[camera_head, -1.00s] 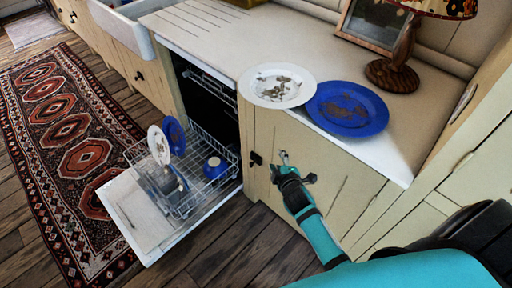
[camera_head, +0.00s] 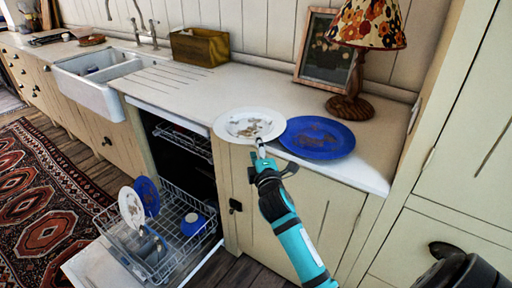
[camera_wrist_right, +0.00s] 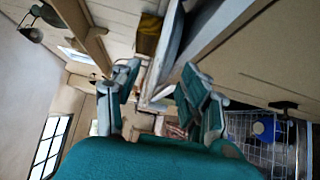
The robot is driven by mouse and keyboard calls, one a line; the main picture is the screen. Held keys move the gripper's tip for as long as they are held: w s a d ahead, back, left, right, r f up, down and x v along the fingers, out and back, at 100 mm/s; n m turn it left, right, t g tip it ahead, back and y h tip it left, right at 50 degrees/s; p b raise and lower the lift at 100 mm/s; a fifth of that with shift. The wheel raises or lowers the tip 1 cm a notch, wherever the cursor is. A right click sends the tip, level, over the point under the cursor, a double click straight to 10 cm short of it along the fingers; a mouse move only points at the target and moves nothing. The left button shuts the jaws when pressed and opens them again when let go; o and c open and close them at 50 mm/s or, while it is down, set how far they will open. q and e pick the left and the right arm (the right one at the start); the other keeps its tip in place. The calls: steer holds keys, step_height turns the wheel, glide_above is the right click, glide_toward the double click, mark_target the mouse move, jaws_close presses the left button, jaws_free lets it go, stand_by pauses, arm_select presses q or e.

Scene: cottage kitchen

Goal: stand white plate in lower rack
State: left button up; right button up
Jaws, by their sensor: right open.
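A white plate (camera_head: 240,131) with brown smears lies flat on the counter, its front rim at the counter's edge. Another white plate (camera_head: 130,207) stands in the lower rack (camera_head: 172,262) of the open dishwasher, beside an upright blue plate (camera_head: 148,194). My right gripper (camera_head: 261,148) is at the front rim of the counter's white plate; I cannot tell whether it touches. In the right wrist view its fingers (camera_wrist_right: 163,95) are apart, with a pale edge beyond them that may be the plate. My left gripper is not in view.
A blue plate (camera_head: 318,140) with smears lies right of the counter's white plate. A blue bowl or cup (camera_head: 193,224) sits in the rack. A lamp (camera_head: 350,106), picture frame (camera_head: 322,62) and wooden box (camera_head: 200,46) stand behind. The counter left of the plates is clear.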

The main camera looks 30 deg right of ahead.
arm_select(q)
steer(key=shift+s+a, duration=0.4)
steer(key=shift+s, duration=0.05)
arm_select(e)
steer(key=shift+x, duration=1.75)
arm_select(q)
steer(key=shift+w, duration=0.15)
arm_select(e)
steer(key=shift+c, duration=0.4)
steer(key=shift+c, duration=1.2)
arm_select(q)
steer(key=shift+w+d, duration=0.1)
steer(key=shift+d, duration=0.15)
arm_select(e)
jaws_close()
steer(key=shift+r, duration=0.25)
step_height(320, 180, up, 3)
steer(key=p, duration=0.3)
steer(key=shift+f, duration=0.2)
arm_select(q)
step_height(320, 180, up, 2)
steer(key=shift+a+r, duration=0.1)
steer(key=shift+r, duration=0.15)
arm_select(e)
steer(key=shift+f, duration=0.15)
